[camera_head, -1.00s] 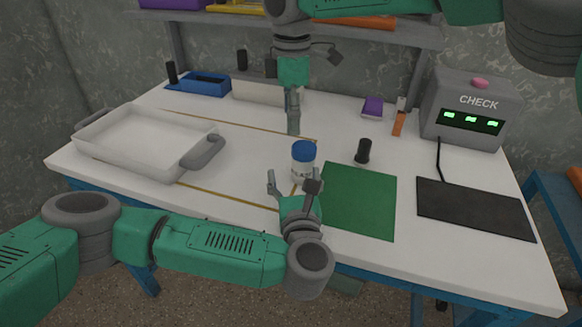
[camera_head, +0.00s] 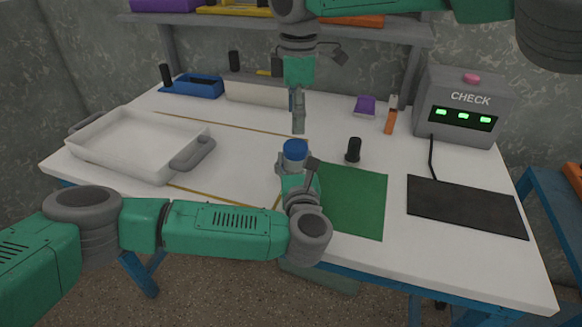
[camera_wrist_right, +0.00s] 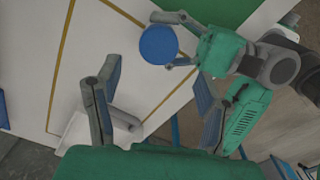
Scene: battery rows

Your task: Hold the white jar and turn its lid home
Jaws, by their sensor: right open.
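The white jar (camera_head: 292,164) stands upright on the table with its blue lid (camera_head: 295,149) on top. The lid shows as a blue disc in the right wrist view (camera_wrist_right: 158,44). My left gripper (camera_head: 293,166) is at the jar from the near side, with a finger on either side of it. Whether the fingers press on the jar cannot be told. My right gripper (camera_head: 298,128) points down behind and above the lid, apart from it. In the right wrist view its fingers (camera_wrist_right: 155,78) are spread and empty. Much of the jar's body is hidden by my left gripper.
A green mat (camera_head: 352,200) lies right of the jar, with a black cylinder (camera_head: 353,150) behind it. A white tray (camera_head: 135,150) is at left. A black pad (camera_head: 465,207) and the CHECK box (camera_head: 460,110) are at right. A shelf (camera_head: 385,33) spans the back.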

